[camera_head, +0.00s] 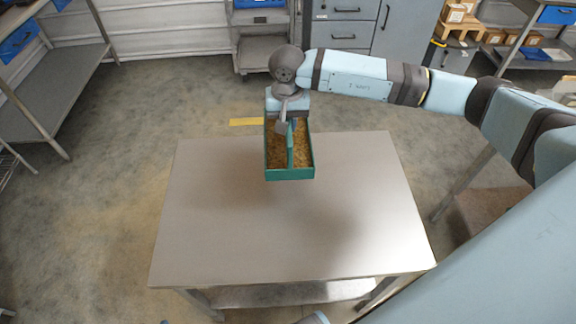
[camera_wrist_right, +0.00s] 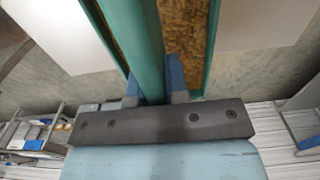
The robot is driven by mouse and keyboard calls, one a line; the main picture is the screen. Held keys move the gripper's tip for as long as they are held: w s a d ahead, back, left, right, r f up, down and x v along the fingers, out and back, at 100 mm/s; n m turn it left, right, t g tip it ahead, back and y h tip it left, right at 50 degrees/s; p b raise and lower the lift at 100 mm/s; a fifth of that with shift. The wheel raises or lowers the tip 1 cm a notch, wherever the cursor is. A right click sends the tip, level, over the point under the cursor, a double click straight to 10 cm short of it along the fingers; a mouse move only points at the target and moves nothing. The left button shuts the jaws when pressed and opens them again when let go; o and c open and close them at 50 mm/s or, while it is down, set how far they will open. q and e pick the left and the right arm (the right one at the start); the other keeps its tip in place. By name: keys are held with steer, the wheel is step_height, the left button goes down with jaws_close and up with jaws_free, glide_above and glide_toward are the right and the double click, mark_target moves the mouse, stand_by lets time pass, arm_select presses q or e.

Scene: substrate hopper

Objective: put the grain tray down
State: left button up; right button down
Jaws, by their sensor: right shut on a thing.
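The grain tray (camera_head: 290,174) is a green open box with a central divider and brown grain on both sides. It is at the far edge of the grey table (camera_head: 215,230) in the head view, partly beyond that edge. A soft shadow lies on the tabletop nearer me, and the tray appears held above the surface. My right gripper (camera_head: 287,124) is shut on the tray's divider. In the right wrist view the blue fingers (camera_wrist_right: 154,84) sit on both sides of the green divider. My left gripper is not in view.
The tabletop is otherwise bare, with free room in front and to both sides. A yellow floor mark (camera_head: 245,122) lies beyond its far edge. A grey shelf (camera_head: 58,82) stands at left, a cart (camera_head: 262,40) and cabinet (camera_head: 345,30) behind.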

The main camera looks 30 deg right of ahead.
step_height(320, 180, down, 15)
steer(key=shift+r+p, duration=0.2)
steer(key=shift+p, duration=0.4)
steer(key=shift+f, duration=0.15)
steer(key=c, duration=1.1)
jaws_free()
